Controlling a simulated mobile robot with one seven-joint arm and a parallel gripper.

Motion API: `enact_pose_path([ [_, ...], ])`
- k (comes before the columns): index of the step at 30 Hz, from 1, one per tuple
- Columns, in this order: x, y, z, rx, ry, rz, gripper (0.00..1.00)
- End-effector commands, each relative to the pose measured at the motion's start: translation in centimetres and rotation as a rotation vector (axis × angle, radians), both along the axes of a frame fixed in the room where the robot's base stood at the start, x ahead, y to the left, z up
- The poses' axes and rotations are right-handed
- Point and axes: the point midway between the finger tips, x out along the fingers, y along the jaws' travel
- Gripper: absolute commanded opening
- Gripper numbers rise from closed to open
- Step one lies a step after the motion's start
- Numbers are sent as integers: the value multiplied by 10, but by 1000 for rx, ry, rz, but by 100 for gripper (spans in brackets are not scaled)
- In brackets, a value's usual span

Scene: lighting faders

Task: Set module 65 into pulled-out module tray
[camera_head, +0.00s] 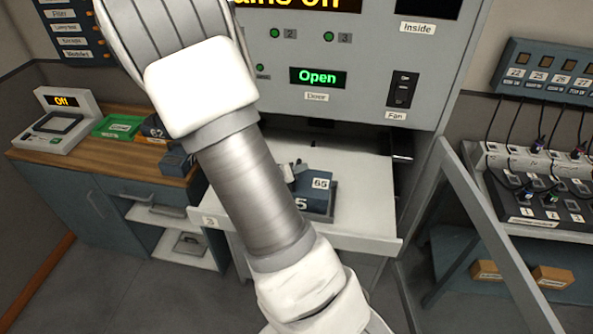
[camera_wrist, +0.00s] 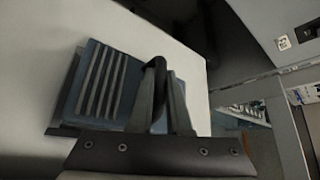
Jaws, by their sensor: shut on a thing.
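Module 65 (camera_head: 318,204), a dark blue block with white number labels, is at the pulled-out white tray (camera_head: 365,205). In the wrist view the module (camera_wrist: 108,88) shows a ribbed top and a black handle (camera_wrist: 156,72). My gripper (camera_wrist: 160,100) is shut on that handle. The module appears flat on or just above the bare tray surface (camera_wrist: 140,35); I cannot tell whether it touches. In the head view my arm hides the left part of the module and most of the gripper.
The grey cabinet (camera_head: 350,105) with a green "Open" door display stands behind the tray. At left, a wooden counter (camera_head: 90,150) holds an "Off" device (camera_head: 60,125), a green box (camera_head: 118,127) and dark modules (camera_head: 176,162). A grey slanted frame (camera_head: 490,240) and cabled panel (camera_head: 545,185) stand at right.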

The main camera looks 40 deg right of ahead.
Motion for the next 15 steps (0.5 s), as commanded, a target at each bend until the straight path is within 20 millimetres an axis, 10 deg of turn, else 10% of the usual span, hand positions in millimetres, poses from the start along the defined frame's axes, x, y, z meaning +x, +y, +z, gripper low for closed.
enact_pose_path([
  [11, 1, 0, -7, -3, -4, 0, 0],
  [12, 0, 0, -8, 1, 0, 1, 21],
  [15, 0, 0, -8, 0, -1, 1, 39],
])
